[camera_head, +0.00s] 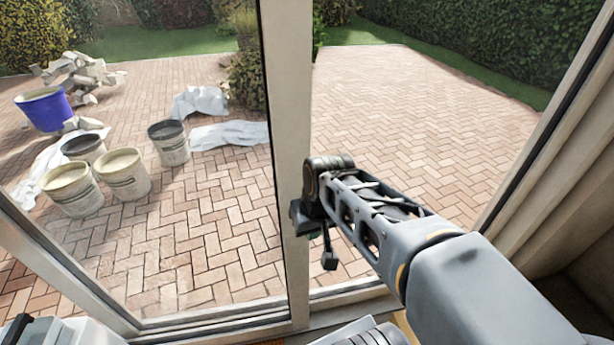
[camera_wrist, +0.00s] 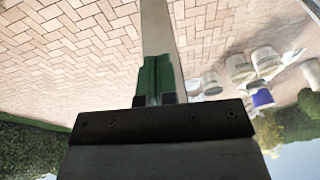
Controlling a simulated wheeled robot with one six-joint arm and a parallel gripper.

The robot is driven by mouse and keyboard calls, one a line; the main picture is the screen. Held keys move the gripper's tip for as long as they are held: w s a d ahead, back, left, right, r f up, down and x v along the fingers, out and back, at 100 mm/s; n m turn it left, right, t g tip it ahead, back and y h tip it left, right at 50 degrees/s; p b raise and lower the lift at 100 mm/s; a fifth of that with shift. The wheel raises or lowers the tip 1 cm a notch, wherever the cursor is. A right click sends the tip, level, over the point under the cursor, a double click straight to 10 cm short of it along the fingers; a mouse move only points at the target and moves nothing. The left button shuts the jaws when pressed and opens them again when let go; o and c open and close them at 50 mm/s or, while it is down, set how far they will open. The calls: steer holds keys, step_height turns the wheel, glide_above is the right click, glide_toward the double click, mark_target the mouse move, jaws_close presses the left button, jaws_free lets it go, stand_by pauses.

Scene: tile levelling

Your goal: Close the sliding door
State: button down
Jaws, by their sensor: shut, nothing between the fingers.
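The sliding door is a pale-framed glass panel, and its upright edge (camera_head: 283,160) stands left of my arm in the head view. To the right of that edge is a wide gap that looks open. The edge also shows as a pale upright strip in the wrist view (camera_wrist: 159,28). My gripper (camera_wrist: 156,62) has its green fingers shut and empty, with their tips at this strip. I cannot tell whether they touch it. In the head view my wrist hides most of the fingers.
The right-hand frame post (camera_head: 548,135) bounds the gap. A low sill (camera_head: 345,296) runs under it. Outside, several buckets (camera_head: 124,175), white sheets (camera_head: 228,135) and a rubble heap (camera_head: 85,72) stand on brick paving. The paving beyond the gap is clear.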

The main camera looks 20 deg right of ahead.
steer(key=w+d+r+m+y, duration=0.1)
steer(key=w+d+r+y, duration=0.25)
steer(key=d, duration=0.25)
steer(key=w+d+r+g+y, duration=0.1)
steer(key=w+d+r+y, duration=0.1)
steer(key=w+d, duration=0.35)
steer(key=w+d+r+m+y, duration=0.1)
steer(key=w+d+r+y, duration=0.15)
steer(key=d, duration=0.55)
steer(key=w+a+f, duration=0.1)
steer(key=a+f, duration=0.5)
steer(key=a, duration=0.5)
steer(key=shift+w+y+p, duration=0.3)
steer(key=shift+p, duration=0.05)
steer(key=shift+a, duration=0.15)
